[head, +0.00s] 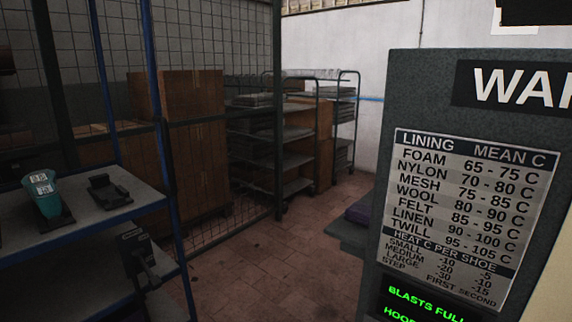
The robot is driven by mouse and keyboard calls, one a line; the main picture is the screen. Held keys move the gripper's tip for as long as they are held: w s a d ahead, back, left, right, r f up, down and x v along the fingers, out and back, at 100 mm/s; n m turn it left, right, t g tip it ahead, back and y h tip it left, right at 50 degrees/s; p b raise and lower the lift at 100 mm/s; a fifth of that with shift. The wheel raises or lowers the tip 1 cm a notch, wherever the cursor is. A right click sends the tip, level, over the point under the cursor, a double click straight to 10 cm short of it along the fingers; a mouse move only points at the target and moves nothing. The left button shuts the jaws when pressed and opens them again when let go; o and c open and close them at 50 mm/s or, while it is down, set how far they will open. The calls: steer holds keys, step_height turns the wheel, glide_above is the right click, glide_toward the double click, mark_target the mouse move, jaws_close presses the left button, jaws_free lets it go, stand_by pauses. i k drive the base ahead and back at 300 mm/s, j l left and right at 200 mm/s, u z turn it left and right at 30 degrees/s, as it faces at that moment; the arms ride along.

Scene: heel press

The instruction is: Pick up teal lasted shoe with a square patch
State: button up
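A teal shoe (46,202) stands toe-down or steeply tilted on a dark holder (62,220) on the upper board of the grey shelf (90,216) at the left. It carries small white patches with dark marks near its top; their exact shape is too small to tell. My gripper is not in view, and nothing is seen touching the shoe.
An empty black holder (108,190) sits right of the shoe. Blue posts (167,180) edge the shelf, with a dark device (136,254) below. A large grey panel (400,100) with a temperature chart (462,205) blocks the right. The brick floor (270,270) between is clear.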

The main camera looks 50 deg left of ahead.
mark_target(41, 185)
steer(key=k+j+u, duration=0.15)
steer(key=u, duration=1.25)
steer(key=l+u, duration=0.1)
steer(key=u, duration=0.75)
steer(key=l+u, duration=0.1)
steer(key=u, duration=0.75)
steer(key=i+j+z, duration=0.85)
steer(key=i+j, duration=0.25)
steer(key=j, duration=0.2)
